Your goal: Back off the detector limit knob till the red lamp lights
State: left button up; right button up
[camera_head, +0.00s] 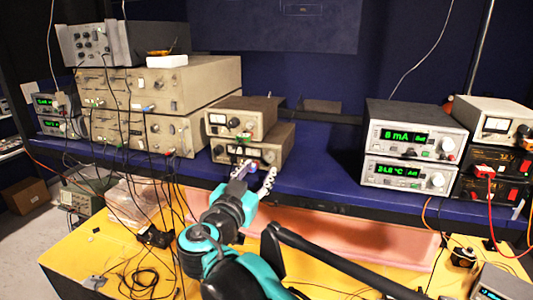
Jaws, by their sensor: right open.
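My right gripper (258,174) is open in front of the lower unit (262,150) of a small beige stack in the middle of the shelf. Its two fingers are spread just below and in front of that unit's face, and no object shows between them. I cannot tell whether they touch it. The lower unit has a dark knob (218,150) at its left; the gripper partly hides the lower front. The upper unit (240,118) has a meter and knobs. Labels are too small to read, so I cannot tell which knob is the detector limit. No lit red lamp is distinguishable. My left gripper is out of view.
Two digital units (412,128) with green displays stand to the right on the blue shelf (335,165). Larger beige instruments (158,88) with hanging cables (175,200) stand to the left. Black and red supplies (493,165) are far right. Below is a cluttered yellow bench (75,265).

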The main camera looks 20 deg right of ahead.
aim_at(268, 158)
jog(key=x, duration=0.6)
jog(key=shift+w+d+f+p, duration=0.1)
jog(key=shift+w+d+p, duration=0.1)
jog(key=shift+p, duration=0.15)
grip_shut()
